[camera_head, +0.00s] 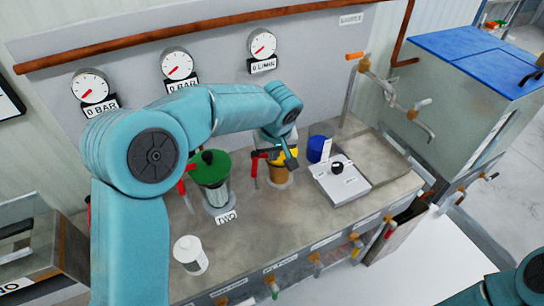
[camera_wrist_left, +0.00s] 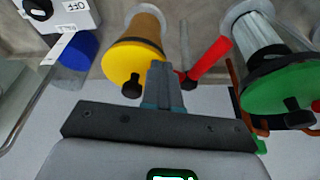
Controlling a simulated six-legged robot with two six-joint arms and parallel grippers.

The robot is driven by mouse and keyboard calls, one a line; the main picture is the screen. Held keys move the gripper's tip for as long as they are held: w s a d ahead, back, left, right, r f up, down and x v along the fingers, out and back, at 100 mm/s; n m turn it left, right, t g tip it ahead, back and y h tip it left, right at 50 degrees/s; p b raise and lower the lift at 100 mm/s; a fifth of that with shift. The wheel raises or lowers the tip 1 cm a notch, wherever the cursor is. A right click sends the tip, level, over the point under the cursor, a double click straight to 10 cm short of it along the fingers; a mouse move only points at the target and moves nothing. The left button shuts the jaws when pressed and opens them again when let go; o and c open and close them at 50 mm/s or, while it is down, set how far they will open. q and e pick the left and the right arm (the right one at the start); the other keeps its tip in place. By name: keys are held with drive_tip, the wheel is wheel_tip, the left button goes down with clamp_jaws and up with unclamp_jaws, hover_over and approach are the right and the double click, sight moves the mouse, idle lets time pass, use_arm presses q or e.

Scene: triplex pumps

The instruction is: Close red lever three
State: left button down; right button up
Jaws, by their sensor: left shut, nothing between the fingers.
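A red lever (camera_head: 254,167) stands just left of the yellow-topped pump (camera_head: 279,172) in the head view. It also shows in the left wrist view (camera_wrist_left: 211,58), slanting up to the right. Another red lever (camera_head: 183,184) is by the green-topped pump (camera_head: 211,180), which bears the label TWO. No label reading three is visible. My left gripper (camera_head: 288,160) is over the yellow pump, partly covering its top. In the left wrist view its fingers (camera_wrist_left: 160,72) are shut and empty, between the yellow pump and the red lever. My right gripper is out of view.
A control box (camera_head: 342,184) with a black knob and a blue cylinder (camera_head: 319,149) stand right of the yellow pump. A white container (camera_head: 190,254) is at the front left of the bench. Gauges (camera_head: 177,63) hang on the back panel. A blue-topped tank (camera_head: 470,60) is at right.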

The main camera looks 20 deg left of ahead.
use_arm(q)
drive_tip(key=shift+w+n+y+b, duration=0.3)
drive_tip(key=shift+w+n+b, duration=0.15)
drive_tip(key=shift+n, duration=0.55)
drive_tip(key=shift+w, duration=0.25)
idle(3.1)
